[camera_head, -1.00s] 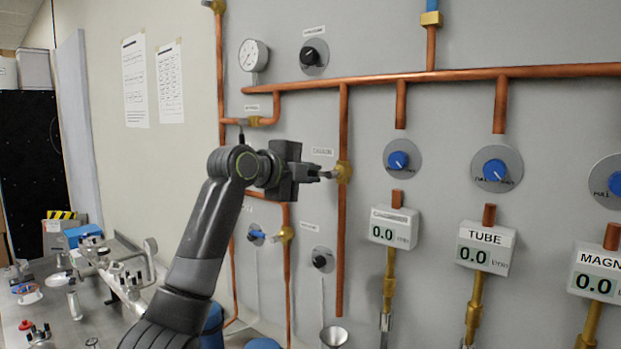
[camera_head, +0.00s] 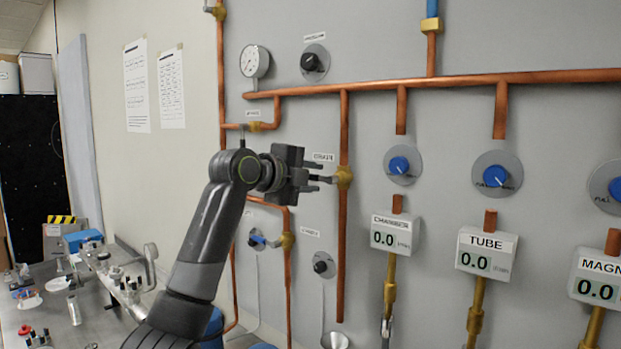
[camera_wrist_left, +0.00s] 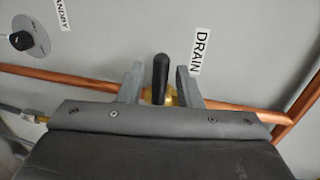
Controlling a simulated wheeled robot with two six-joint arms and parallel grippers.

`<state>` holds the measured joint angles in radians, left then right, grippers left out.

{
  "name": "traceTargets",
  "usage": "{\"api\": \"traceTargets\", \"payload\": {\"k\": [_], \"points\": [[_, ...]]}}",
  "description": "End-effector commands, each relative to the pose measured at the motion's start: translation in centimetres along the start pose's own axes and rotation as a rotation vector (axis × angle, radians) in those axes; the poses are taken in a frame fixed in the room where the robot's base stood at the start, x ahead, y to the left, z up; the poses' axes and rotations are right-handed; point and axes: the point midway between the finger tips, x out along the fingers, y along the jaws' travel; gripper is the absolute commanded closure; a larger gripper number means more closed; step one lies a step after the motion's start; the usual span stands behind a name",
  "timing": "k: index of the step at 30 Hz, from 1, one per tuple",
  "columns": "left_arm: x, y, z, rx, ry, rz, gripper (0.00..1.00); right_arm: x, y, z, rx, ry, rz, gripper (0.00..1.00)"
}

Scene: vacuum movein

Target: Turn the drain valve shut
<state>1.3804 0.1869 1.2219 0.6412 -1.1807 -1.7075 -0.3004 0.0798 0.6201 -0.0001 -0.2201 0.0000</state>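The drain valve is a brass fitting (camera_head: 344,177) on a vertical copper pipe, with its DRAIN label (camera_head: 323,157) just above left. In the left wrist view its black lever handle (camera_wrist_left: 160,76) stands upright in the picture, beside the DRAIN label (camera_wrist_left: 201,50). My left gripper (camera_head: 326,180) is at the valve. In the left wrist view its two fingers (camera_wrist_left: 160,84) are spread either side of the handle, with a visible gap on each side. The lower part of the handle and the brass body are partly hidden by the gripper. My right gripper is not in view.
Copper pipes (camera_head: 450,78) run across the grey panel. Other knobs, including a black one (camera_head: 323,264) below and a blue-handled valve (camera_head: 262,240) at lower left, are close to my arm. A metal bench (camera_head: 95,320) with small parts stands at left.

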Motion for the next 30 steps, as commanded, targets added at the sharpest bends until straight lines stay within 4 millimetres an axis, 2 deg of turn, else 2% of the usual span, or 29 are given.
{"api": "traceTargets", "payload": {"k": [5, 11, 24, 30], "points": [[-0.2, 0.0, 0.0, 0.0, 0.0, -0.001, 0.68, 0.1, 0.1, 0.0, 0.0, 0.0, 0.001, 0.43], [-2.3, 0.2, 0.1, 0.002, -0.002, -0.004, 0.68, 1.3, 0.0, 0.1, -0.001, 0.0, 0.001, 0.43], [-12.6, 0.3, 0.1, 0.004, -0.005, -0.004, 0.68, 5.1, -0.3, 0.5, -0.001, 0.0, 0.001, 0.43], [-16.0, 0.1, 0.1, 0.002, -0.003, -0.003, 0.68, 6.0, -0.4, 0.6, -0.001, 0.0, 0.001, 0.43]]}}
